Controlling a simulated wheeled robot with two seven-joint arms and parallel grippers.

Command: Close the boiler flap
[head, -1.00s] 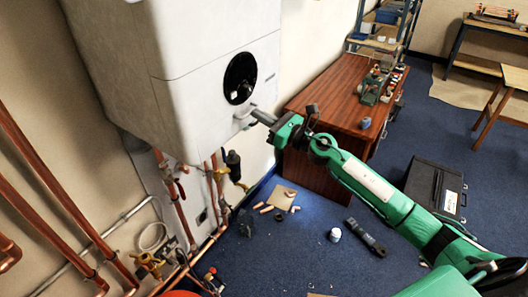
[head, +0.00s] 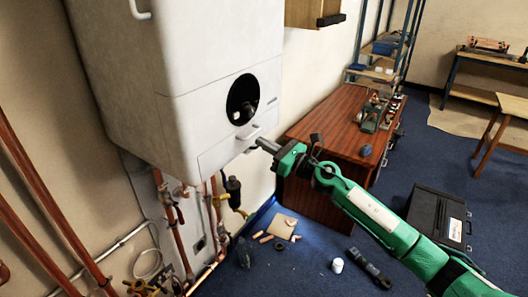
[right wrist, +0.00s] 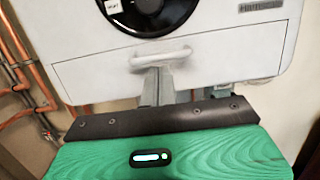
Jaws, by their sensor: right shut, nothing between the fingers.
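The white boiler (head: 170,100) hangs on the wall. Its flap (head: 223,155) is the low front panel under the round dark dial. It looks about flush with the boiler front, with a thin seam around it; a small gap cannot be ruled out. The flap also fills the middle of the right wrist view (right wrist: 95,75). Its white bar handle (right wrist: 160,57) is at the panel's upper middle. My right gripper (head: 261,143) is shut and empty, its fingertips close in front of and just below the handle. Contact is unclear. My left gripper is out of view.
Copper pipes (head: 40,185) and valves run below and left of the boiler. A wooden cabinet (head: 335,115) stands to the right. A black case (head: 438,215) and loose parts lie on the blue floor. A wooden box (head: 312,12) is on the wall above.

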